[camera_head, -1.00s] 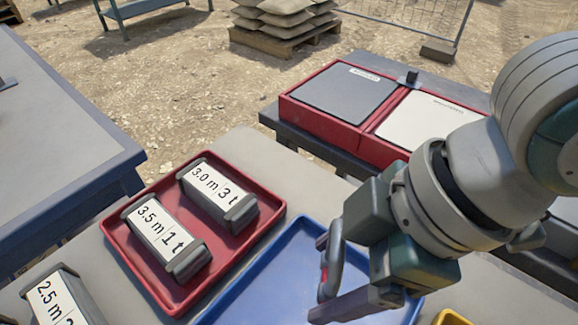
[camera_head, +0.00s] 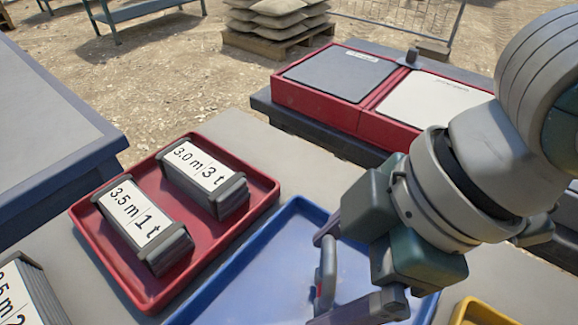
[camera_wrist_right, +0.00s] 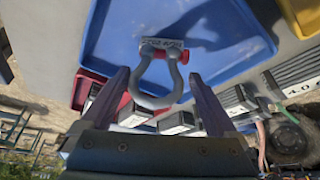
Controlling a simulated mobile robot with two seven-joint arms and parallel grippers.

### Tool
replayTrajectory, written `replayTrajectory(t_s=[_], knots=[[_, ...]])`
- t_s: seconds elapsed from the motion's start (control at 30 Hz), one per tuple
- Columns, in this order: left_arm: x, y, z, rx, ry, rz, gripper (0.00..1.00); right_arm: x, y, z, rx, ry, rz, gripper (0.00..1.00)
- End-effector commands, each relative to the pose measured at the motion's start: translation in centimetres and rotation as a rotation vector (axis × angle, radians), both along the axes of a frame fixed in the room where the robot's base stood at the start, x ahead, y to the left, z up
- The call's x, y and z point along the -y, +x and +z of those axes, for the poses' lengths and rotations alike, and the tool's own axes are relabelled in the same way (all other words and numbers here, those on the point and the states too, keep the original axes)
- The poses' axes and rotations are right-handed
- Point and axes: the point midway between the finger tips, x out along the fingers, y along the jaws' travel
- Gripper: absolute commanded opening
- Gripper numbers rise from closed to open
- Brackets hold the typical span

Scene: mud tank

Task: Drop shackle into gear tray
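A grey bow shackle with a red pin (camera_head: 328,266) is between the spread fingers of my right gripper (camera_head: 318,278), over the blue tray (camera_head: 258,282). The right wrist view shows the shackle (camera_wrist_right: 155,97) with a printed tag at its far end and a gap to each finger. My right gripper is open. I cannot tell whether the shackle hangs in the air or touches the tray. The blue tray (camera_wrist_right: 115,30) also fills much of the right wrist view. My left gripper is not in view.
A red tray (camera_head: 268,187) on the left holds two labelled blocks, "3.0 m 3 t" (camera_head: 203,178) and "3.5 m 1 t" (camera_head: 143,222). A yellow tray (camera_head: 478,312) lies at the lower right. A red case (camera_head: 330,107) stands behind.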

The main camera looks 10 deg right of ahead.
Motion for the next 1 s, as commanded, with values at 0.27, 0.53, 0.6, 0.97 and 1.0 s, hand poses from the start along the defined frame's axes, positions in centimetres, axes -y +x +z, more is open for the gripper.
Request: replayTrajectory(t_s=[0.27, 0.53, 0.6, 0.97, 1.0], knots=[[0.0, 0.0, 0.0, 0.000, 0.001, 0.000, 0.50, 0.0, -0.1, -0.1, -0.002, -0.001, 0.001, 1.00], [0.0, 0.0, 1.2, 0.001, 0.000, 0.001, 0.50, 1.3, -0.5, 3.3, 0.002, -0.002, 0.002, 1.00], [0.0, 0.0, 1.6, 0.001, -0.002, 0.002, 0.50, 1.9, -0.7, 4.7, 0.003, -0.003, 0.001, 1.00], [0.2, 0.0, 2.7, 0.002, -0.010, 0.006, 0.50, 3.7, -1.5, 9.0, 0.000, -0.001, 0.001, 1.00], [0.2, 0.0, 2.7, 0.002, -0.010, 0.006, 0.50, 3.8, -1.5, 9.1, -0.001, -0.001, 0.001, 1.00]])
